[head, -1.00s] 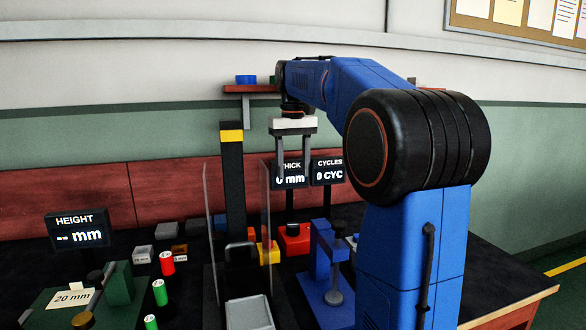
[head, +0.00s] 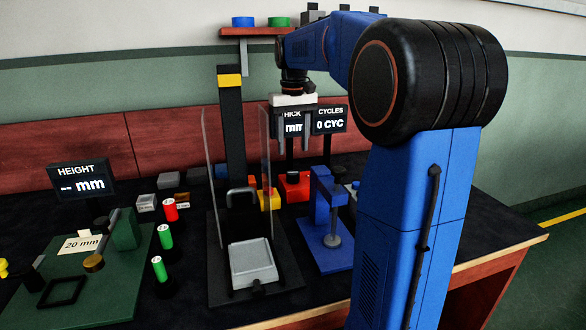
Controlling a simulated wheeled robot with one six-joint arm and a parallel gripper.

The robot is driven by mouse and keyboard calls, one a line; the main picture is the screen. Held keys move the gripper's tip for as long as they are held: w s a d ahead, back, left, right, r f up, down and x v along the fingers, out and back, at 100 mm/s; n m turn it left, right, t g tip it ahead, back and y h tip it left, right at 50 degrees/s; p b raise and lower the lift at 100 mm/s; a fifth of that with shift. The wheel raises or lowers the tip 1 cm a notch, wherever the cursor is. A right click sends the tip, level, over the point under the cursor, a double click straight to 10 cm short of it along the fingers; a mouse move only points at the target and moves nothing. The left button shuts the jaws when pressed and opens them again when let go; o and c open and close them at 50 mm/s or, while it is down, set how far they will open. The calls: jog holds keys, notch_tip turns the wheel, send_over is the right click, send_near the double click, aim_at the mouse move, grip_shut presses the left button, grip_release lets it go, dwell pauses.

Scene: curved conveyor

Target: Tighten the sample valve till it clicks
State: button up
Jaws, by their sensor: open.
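My gripper (head: 292,142) hangs fingers down from my blue arm. Its two fingers are apart with nothing between them. It is in the upper middle of the head view, in front of the thickness display (head: 294,122) and above the back of the bench. I cannot make out for certain which thing is the sample valve. A yellow knob (head: 4,267) shows at the far left edge, cut by the picture edge. A red block with a dark top (head: 294,187) stands behind the blue press, below my gripper. No valve is in my gripper.
A tray fixture (head: 252,263) with clear side panels stands mid-bench beside a black column (head: 232,150). A blue press (head: 330,215) is right of it. A green plate (head: 110,290) and red and green cylinders (head: 166,237) are left. A shelf (head: 255,31) hangs above.

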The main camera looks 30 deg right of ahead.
aim_at(293, 172)
notch_tip(293, 172, down, 9)
jog(key=shift+r, duration=0.15)
dwell(0.4)
jog(key=c, duration=1)
